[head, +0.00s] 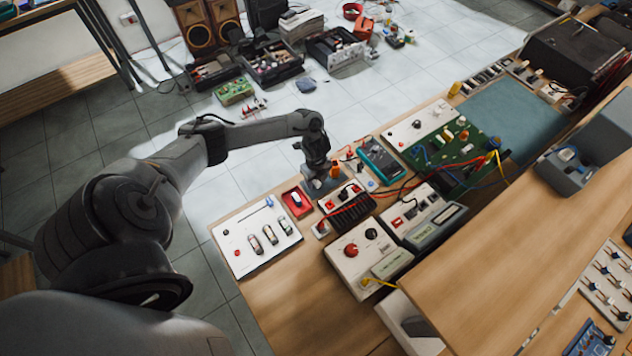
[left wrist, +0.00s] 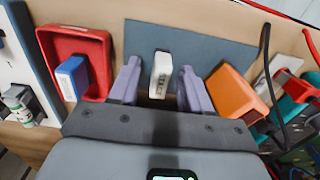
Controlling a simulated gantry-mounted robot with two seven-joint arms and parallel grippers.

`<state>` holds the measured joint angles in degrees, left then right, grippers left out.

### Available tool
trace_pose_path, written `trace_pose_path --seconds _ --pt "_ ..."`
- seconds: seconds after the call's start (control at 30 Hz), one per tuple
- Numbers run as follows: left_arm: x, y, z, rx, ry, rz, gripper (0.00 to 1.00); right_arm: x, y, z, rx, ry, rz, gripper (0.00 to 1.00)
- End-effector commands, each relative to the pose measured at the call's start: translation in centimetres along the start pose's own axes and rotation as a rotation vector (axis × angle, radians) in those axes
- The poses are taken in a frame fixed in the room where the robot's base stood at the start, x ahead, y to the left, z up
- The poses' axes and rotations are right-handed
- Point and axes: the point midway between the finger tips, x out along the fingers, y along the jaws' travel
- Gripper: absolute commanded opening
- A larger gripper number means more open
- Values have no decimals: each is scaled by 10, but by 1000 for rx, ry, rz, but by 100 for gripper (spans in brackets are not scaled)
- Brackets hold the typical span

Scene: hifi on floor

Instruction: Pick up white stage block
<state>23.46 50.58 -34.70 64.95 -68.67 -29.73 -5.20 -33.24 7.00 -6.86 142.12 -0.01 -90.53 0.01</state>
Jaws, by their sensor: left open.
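The white stage block (left wrist: 161,74) is a small upright white piece with dark lettering on its near part. In the left wrist view it stands on a grey-blue pad (left wrist: 190,48). My left gripper (left wrist: 160,88) is open, with one finger on each side of the block and a visible gap on both sides. In the head view my left gripper (head: 318,184) is low over the bench, just right of the red tray (head: 296,203); I cannot make out the white block there. My right gripper is not in view.
In the left wrist view, a blue block (left wrist: 72,77) sits in the red tray to the left, and an orange block (left wrist: 235,92) stands close on the right. Red and black cables cross the right side. A white panel (head: 256,237) lies on the bench's left end.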

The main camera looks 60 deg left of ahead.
Motion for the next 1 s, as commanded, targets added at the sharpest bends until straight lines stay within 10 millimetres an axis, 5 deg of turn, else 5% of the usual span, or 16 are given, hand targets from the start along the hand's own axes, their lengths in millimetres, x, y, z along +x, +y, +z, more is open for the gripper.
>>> trace_pose_path --seconds 0.07,0.37,0.77,1.0 --pt "0 0 0 0 0 0 46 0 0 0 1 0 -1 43" --pt "0 0 0 0 0 0 0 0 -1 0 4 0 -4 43" --pt "-4 0 0 0 0 -1 0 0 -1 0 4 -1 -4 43" --pt "-26 -1 0 2 -1 -2 0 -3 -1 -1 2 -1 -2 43"
